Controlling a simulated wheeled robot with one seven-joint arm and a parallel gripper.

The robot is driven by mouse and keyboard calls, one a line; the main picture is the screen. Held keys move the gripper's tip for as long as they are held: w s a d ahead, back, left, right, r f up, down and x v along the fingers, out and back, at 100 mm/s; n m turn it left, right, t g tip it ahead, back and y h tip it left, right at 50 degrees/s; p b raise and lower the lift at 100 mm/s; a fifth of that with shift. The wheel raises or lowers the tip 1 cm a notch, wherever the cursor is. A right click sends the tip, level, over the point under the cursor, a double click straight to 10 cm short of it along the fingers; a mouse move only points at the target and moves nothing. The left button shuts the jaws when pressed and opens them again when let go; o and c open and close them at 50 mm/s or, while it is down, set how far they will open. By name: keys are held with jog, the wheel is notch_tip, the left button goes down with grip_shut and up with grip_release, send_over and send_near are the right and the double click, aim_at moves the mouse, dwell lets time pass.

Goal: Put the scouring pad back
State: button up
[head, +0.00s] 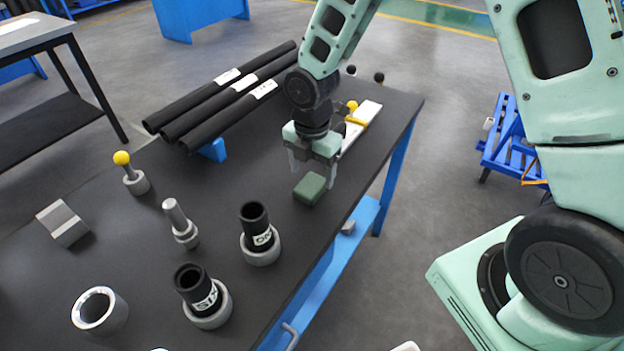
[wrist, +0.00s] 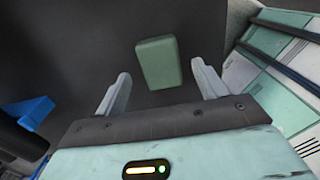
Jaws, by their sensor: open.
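The scouring pad is a green block (head: 310,188) lying on the black table top (head: 150,290), near its right edge. It also shows in the wrist view (wrist: 159,62), a little beyond the fingertips and between their lines. My gripper (head: 314,172) is just above and behind the pad in the head view. Its two pale fingers are apart with nothing between them, as the wrist view (wrist: 161,82) shows. The pad appears apart from both fingers.
Long black tubes (head: 222,97) lie at the back left. A white tray-like item with a yellow part (head: 356,122) stands behind my gripper. Black cups in grey rings (head: 258,235), a metal peg (head: 178,220), a yellow-knobbed piece (head: 124,160) and a metal ring (head: 98,310) stand left.

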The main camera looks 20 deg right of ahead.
aim_at(312, 183)
notch_tip(312, 183, up, 8)
jog(key=s+a+r+m, duration=0.3)
jog(key=s+m, duration=0.5)
jog(key=s, duration=0.3)
jog(key=s+a+r+m, duration=0.3)
jog(key=s+m, duration=0.6)
jog(key=s, duration=0.3)
jog(key=shift+a+r+y, duration=0.2)
jog(key=shift+r+y, duration=0.1)
jog(key=shift+r, duration=0.4)
jog(key=shift+s, duration=0.1)
